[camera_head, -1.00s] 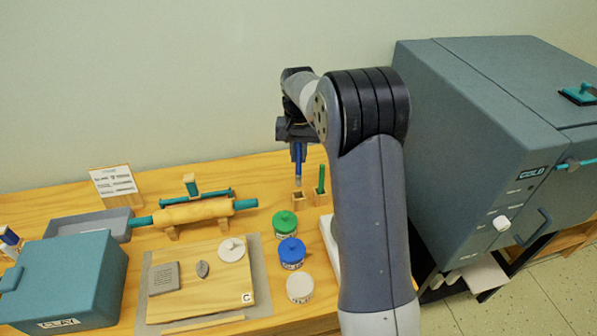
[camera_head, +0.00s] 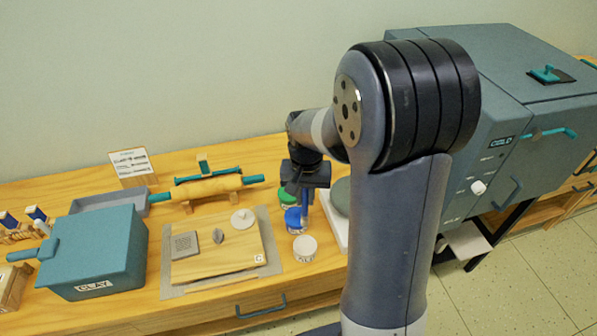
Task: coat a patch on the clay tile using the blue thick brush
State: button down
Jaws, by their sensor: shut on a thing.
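My gripper (camera_head: 304,186) is shut on the blue thick brush (camera_head: 305,205), which hangs upright with its lower end down. The brush is in front of or beside the blue jar (camera_head: 293,221); I cannot tell whether its tip touches the jar. A square grey slab with a marked surface (camera_head: 185,245), which looks like the clay tile, lies on the left of the wooden board (camera_head: 215,263). A small grey oval piece (camera_head: 218,237) and a pale round disc (camera_head: 243,219) lie on the same board.
A green jar (camera_head: 287,194) stands behind the blue one, and a white jar (camera_head: 305,248) in front. A rolling pin on a stand (camera_head: 208,187) is behind the board. A teal clay box (camera_head: 95,252) stands at left. My arm hides the brush holders.

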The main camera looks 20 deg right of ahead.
jog(key=s+f+b, duration=0.3)
jog(key=f+b, duration=0.1)
jog(key=f, duration=0.2)
jog(key=shift+a+b, duration=0.3)
jog(key=shift+f+b, duration=0.45)
jog(key=shift+f, duration=0.2)
dwell(1.9)
